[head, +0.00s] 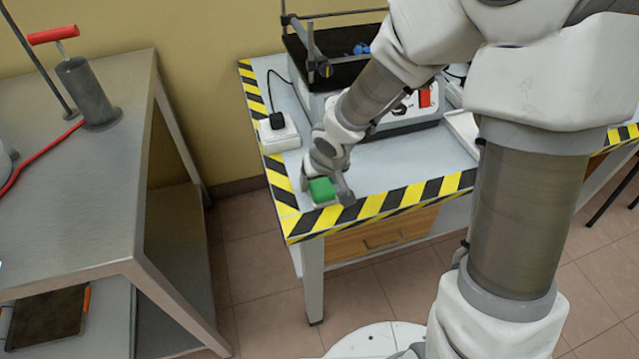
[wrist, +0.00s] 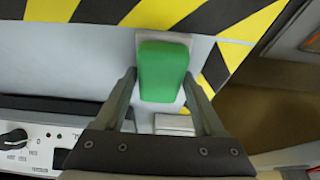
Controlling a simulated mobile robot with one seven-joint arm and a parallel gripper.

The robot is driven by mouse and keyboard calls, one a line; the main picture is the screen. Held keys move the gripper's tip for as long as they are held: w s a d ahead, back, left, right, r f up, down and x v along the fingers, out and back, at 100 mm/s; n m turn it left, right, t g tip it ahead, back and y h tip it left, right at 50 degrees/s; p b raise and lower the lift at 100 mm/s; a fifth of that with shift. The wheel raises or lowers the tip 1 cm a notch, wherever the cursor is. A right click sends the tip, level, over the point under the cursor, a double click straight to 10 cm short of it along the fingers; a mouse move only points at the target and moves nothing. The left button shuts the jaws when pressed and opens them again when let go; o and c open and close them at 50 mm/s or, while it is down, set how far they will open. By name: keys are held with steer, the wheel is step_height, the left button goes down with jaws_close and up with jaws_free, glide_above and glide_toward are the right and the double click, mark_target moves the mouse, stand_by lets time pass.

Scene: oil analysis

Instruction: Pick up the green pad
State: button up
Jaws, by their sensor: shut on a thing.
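The green pad (head: 322,190) is a small green block at the front left corner of the white table with yellow and black edge tape. In the wrist view the green pad (wrist: 162,71) lies between the two fingers, over a pale grey base. My gripper (head: 327,192) is at the pad, pointing down, with a finger on either side. In the wrist view my gripper (wrist: 162,85) is shut on the pad. I cannot tell whether the pad is lifted clear of its base.
A white socket box (head: 279,133) with a black plug sits behind the pad. A grey instrument (head: 408,112) with a red switch stands farther back. A metal table (head: 85,190) with a red-handled cylinder (head: 86,92) stands at left, with a floor gap between the tables.

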mark_target(322, 181)
steer(key=shift+r, duration=0.2)
steer(key=shift+r+p, duration=0.6)
steer(key=r+p, duration=0.1)
steer(key=r, duration=0.1)
steer(key=r+p, duration=0.1)
steer(key=shift+s+d+r+p, duration=0.1)
steer(key=shift+d+r+p, duration=0.15)
steer(key=shift+r+p, duration=0.1)
steer(key=s+d+r+p, duration=0.5)
steer(key=d+p, duration=0.3)
steer(key=d, duration=0.1)
steer(key=shift+s+d+r+p, duration=0.3)
steer(key=shift+r, duration=0.1)
